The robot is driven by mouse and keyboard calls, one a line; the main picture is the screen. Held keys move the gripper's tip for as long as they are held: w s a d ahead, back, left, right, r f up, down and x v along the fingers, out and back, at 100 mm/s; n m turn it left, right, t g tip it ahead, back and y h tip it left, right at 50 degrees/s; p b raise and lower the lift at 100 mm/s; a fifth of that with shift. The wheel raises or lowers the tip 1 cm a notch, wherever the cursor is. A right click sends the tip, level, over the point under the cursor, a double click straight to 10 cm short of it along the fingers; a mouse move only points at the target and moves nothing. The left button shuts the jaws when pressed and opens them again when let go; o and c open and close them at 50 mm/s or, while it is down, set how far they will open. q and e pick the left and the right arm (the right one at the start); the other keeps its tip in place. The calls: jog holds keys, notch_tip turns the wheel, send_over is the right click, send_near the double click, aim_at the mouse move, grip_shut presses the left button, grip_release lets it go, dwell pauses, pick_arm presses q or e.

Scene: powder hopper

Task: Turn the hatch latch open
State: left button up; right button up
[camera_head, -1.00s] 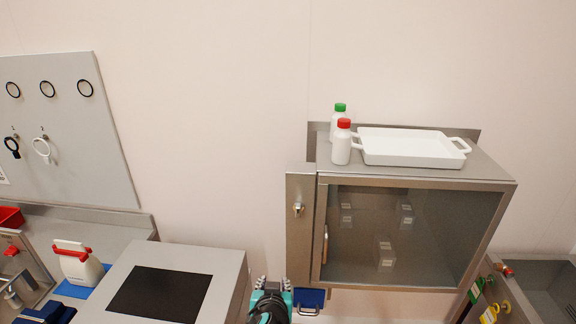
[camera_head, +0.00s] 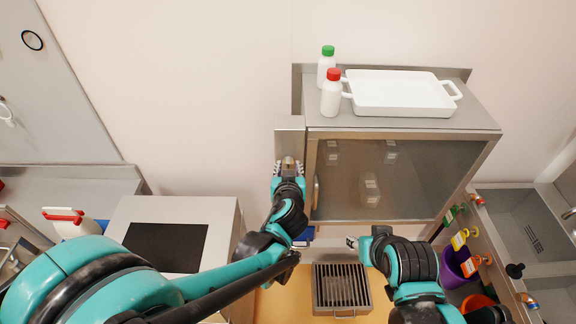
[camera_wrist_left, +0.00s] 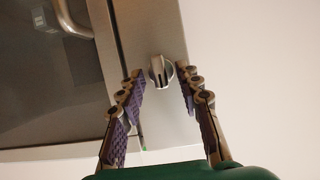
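The hatch latch is a small metal knob (camera_head: 288,160) on the steel strip left of the glass-fronted hatch (camera_head: 375,180). In the left wrist view the latch (camera_wrist_left: 161,71) stands between and just beyond my fingertips, its raised grip pointing roughly up and down in that picture. My left gripper (camera_head: 288,170) is open, with one finger on each side of the latch and a gap on both sides; it also shows in the left wrist view (camera_wrist_left: 159,80). My right gripper (camera_head: 352,243) is lower right, below the hatch, away from the latch; its fingers are too small to judge.
A white tray (camera_head: 400,93), a red-capped bottle (camera_head: 331,97) and a green-capped bottle (camera_head: 326,68) stand on the cabinet top. A grated metal box (camera_head: 342,288) is below. A bench with a dark panel (camera_head: 165,247) is left, sinks (camera_head: 520,225) right.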

pick_arm(q)
jog(key=shift+w+f, duration=0.15)
jog(key=shift+w, duration=0.15)
jog(key=c, duration=0.5)
grip_shut()
jog(key=shift+s, duration=0.1)
